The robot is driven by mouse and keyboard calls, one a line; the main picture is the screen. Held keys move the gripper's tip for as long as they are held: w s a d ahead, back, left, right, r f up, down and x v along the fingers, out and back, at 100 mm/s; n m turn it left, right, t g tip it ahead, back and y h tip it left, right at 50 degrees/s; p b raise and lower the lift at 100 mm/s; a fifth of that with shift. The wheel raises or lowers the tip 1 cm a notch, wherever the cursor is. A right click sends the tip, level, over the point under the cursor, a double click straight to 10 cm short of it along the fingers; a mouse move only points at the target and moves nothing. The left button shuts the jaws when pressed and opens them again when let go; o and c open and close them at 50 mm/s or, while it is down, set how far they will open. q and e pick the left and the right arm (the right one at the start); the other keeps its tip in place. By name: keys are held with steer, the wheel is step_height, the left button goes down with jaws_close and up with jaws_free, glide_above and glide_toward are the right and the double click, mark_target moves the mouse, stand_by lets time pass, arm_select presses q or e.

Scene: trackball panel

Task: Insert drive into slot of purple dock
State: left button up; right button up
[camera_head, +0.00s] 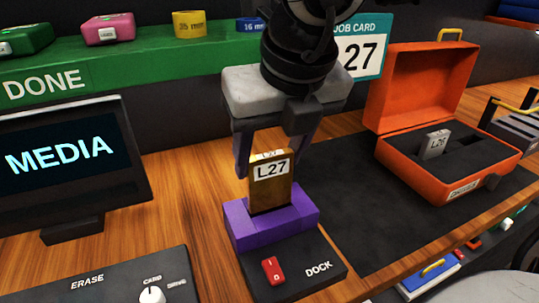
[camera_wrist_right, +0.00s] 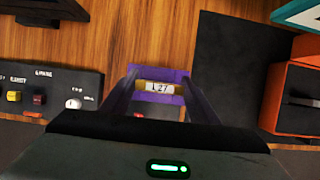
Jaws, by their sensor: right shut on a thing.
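The drive (camera_head: 271,186) is a brass-coloured block with a white label reading L27. It stands upright at the top of the purple dock (camera_head: 272,228), with its lower end at the slot; how deep it sits cannot be told. My right gripper (camera_head: 272,168) comes down from above and is shut on the drive, one finger at each side. In the right wrist view the drive's label (camera_wrist_right: 160,87) shows between the fingers, over the purple dock (camera_wrist_right: 150,71). The dock's black base has a red switch (camera_head: 272,270) and the word DOCK. My left gripper is not in view.
An open orange case (camera_head: 451,184) at right holds a grey drive (camera_head: 434,144) labelled L26. A MEDIA screen (camera_head: 66,160) stands at left, and a black control panel (camera_head: 105,285) lies at front left. A dark mat (camera_head: 350,190) lies between dock and case. A green DONE shelf (camera_head: 140,62) is behind.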

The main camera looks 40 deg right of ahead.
mark_target(272, 175)
arm_select(q)
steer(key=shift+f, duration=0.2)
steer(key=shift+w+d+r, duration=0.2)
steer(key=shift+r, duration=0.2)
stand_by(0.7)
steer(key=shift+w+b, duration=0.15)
steer(key=shift+b, duration=0.3)
arm_select(e)
steer(key=shift+f, duration=0.25)
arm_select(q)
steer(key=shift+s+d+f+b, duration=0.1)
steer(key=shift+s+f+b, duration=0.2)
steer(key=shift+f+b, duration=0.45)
arm_select(e)
steer(key=shift+f, duration=0.55)
arm_select(q)
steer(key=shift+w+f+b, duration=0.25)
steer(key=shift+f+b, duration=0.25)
steer(key=shift+b, duration=0.4)
arm_select(e)
steer(key=shift+f, duration=0.85)
